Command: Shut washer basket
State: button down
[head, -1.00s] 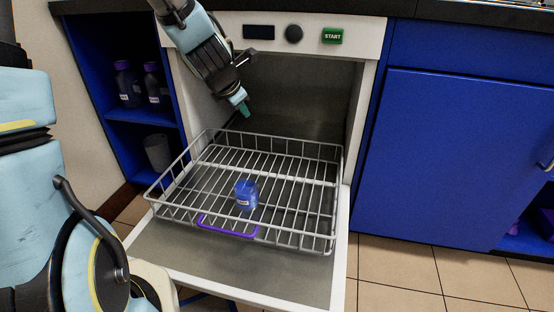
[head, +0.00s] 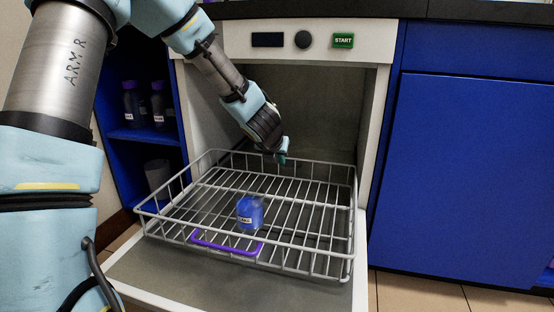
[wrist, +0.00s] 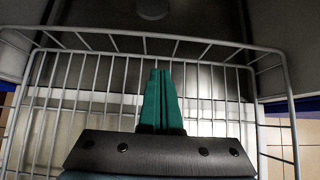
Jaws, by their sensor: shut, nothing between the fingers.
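The washer basket (head: 307,228) is a grey wire rack, pulled out of the washer over its lowered door (head: 190,272). It has a purple handle (head: 227,246) on its front side. My gripper (head: 283,157) is shut and empty, with green fingertips. In the head view it is near the basket's back rim, in front of the washer opening. In the wrist view the closed fingers (wrist: 160,95) point over the wire bars of the basket (wrist: 100,68). I cannot tell whether they touch the wire.
The washer's dark cavity (head: 325,110) is open behind the basket. Its panel has a green START button (head: 343,41). A blue shelf (head: 140,135) with bottles and a grey cup (head: 157,174) stands left. A blue cabinet (head: 480,170) stands right. Tiled floor (head: 415,295) shows at the lower right.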

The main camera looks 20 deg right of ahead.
aim_at(287, 160)
jog(key=w+d, duration=0.1)
jog(key=w+d+f, duration=0.2)
jog(key=shift+w+d, duration=0.1)
jog(key=shift+w, duration=0.25)
jog(key=shift+w+d, duration=0.3)
jog(key=shift+w, duration=0.1)
